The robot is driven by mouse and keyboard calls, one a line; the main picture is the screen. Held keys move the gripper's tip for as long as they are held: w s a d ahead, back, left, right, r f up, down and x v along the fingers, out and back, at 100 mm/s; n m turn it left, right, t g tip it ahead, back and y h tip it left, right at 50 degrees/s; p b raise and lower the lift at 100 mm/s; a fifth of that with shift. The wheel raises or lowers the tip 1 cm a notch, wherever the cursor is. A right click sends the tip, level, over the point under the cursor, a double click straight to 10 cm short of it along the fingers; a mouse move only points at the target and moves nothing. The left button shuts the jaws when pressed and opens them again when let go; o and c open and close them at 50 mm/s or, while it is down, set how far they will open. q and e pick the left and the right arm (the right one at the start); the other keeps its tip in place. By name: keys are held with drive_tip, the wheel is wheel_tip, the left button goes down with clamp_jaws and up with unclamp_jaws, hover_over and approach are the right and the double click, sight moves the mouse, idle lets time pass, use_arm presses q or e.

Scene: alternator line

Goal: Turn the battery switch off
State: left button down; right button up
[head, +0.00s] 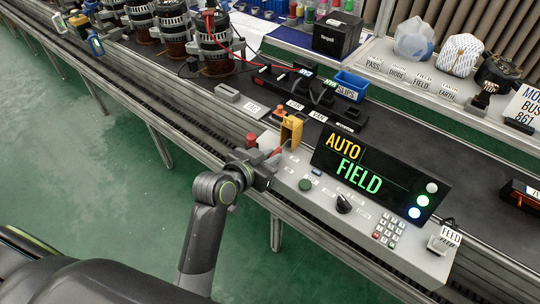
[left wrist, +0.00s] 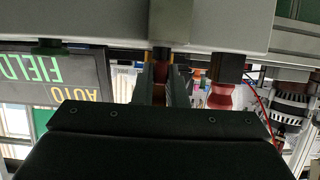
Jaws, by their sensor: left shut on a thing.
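The control panel (head: 325,212) is a light grey box on the bench, with a black display reading AUTO and FIELD. A red switch handle (head: 281,149) sticks out at its left end, beside a yellow bracket (head: 291,131). My left gripper (head: 272,162) is at that end, its fingers closed around the red handle. In the left wrist view, the red handle (left wrist: 160,72) shows between the two fingers, partly hidden by them. The handle's exact angle cannot be told. My right gripper is not in view.
A red knob (head: 251,139) stands just left of the gripper; a green button (head: 305,185), a black rotary knob (head: 344,204) and a keypad (head: 388,229) are on the panel. Alternators (head: 215,45) stand at the back left. The green floor in front is clear.

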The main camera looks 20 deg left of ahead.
use_arm(q)
drive_tip(key=c, duration=1.5)
unclamp_jaws()
drive_tip(key=shift+o, duration=0.2)
drive_tip(key=shift+s, duration=0.1)
drive_tip(key=p+v, duration=0.4)
drive_tip(key=v, duration=1.3)
drive_tip(key=shift+s, duration=0.2)
drive_tip(key=shift+a, duration=0.1)
